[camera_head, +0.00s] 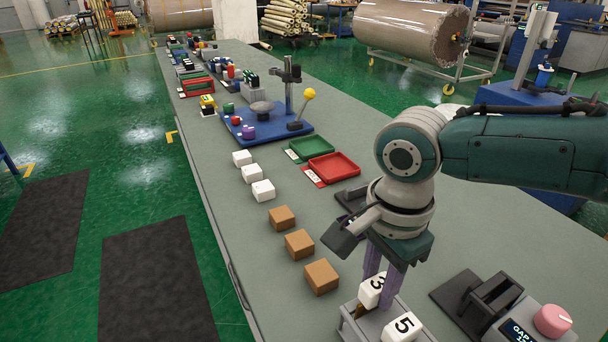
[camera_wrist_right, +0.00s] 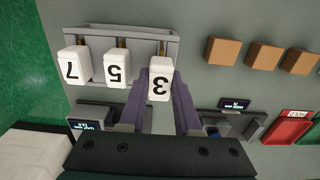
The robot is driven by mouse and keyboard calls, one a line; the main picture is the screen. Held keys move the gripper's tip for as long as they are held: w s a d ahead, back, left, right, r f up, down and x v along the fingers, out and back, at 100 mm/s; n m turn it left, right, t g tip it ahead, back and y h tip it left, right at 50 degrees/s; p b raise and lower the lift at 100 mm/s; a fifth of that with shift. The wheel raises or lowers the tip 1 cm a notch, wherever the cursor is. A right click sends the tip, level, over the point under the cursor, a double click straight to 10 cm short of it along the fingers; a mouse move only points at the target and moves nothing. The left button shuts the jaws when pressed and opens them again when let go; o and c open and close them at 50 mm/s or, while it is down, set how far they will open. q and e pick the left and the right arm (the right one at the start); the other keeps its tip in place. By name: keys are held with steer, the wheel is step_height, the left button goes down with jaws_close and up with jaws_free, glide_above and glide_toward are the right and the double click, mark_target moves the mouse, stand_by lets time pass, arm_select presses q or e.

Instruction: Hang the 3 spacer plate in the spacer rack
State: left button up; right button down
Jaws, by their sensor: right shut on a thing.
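The white 3 spacer plate (camera_head: 372,291) is between the purple fingers of my right gripper (camera_head: 384,278), which is shut on it. The wrist view shows the 3 plate (camera_wrist_right: 160,82) at the right end of the grey spacer rack (camera_wrist_right: 169,33), in front of a brass-coloured peg. The white 5 plate (camera_wrist_right: 117,68) and 7 plate (camera_wrist_right: 75,66) are on the rack beside it. The 3 plate sits a little nearer the camera than they do. I cannot tell whether it rests on its peg. My left gripper is not in view.
Several brown blocks (camera_head: 299,244) and white blocks (camera_head: 250,173) lie in a line along the bench. A gap gauge with a pink knob (camera_head: 553,320) stands at the right of the rack. Red (camera_head: 333,167) and green (camera_head: 310,148) trays lie farther back.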

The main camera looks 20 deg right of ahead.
steer(key=shift+f+b, duration=0.5)
steer(key=shift+f, duration=0.45)
steer(key=c, duration=0.5)
jaws_free()
step_height(320, 180, up, 9)
steer(key=shift+f+p, duration=0.1)
steer(key=shift+p, duration=1)
steer(key=shift+r, duration=0.6)
steer(key=shift+a+f, duration=0.1)
